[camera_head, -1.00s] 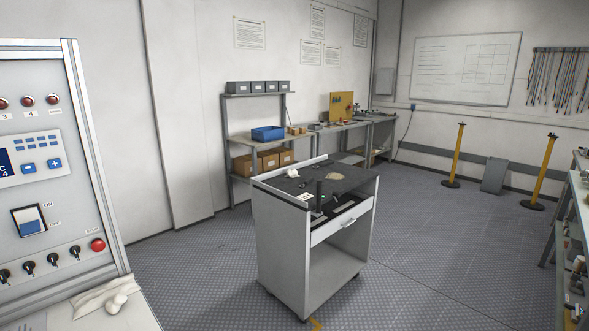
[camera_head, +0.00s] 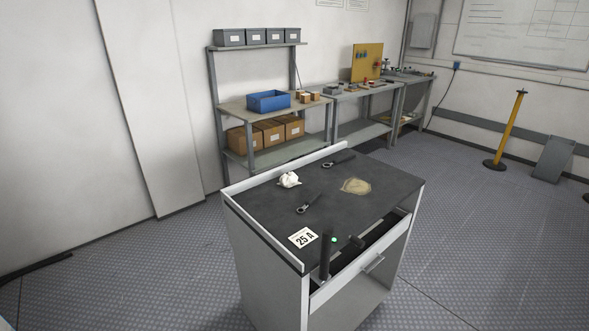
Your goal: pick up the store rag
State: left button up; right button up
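A flat tan cloth (camera_head: 355,186) lies on the dark top of a grey cart (camera_head: 262,233), toward its back right. A small crumpled white piece (camera_head: 289,180), perhaps also cloth, lies on the same top toward the back left. I cannot tell from the frames which of these is the store rag. Neither of my grippers shows in the head view.
Two dark-handled tools (camera_head: 309,204) (camera_head: 339,160) and a "25 A" card (camera_head: 303,239) lie on the cart. Shelving with a blue bin (camera_head: 268,101) stands behind. Floor left of the cart is mostly clear.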

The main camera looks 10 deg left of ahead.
aim_at(290, 179)
jog(key=u, duration=1.2)
jog(key=i, duration=0.7)
jog(key=u, duration=0.6)
jog(key=i, duration=1.3)
jog(key=z, duration=0.55)
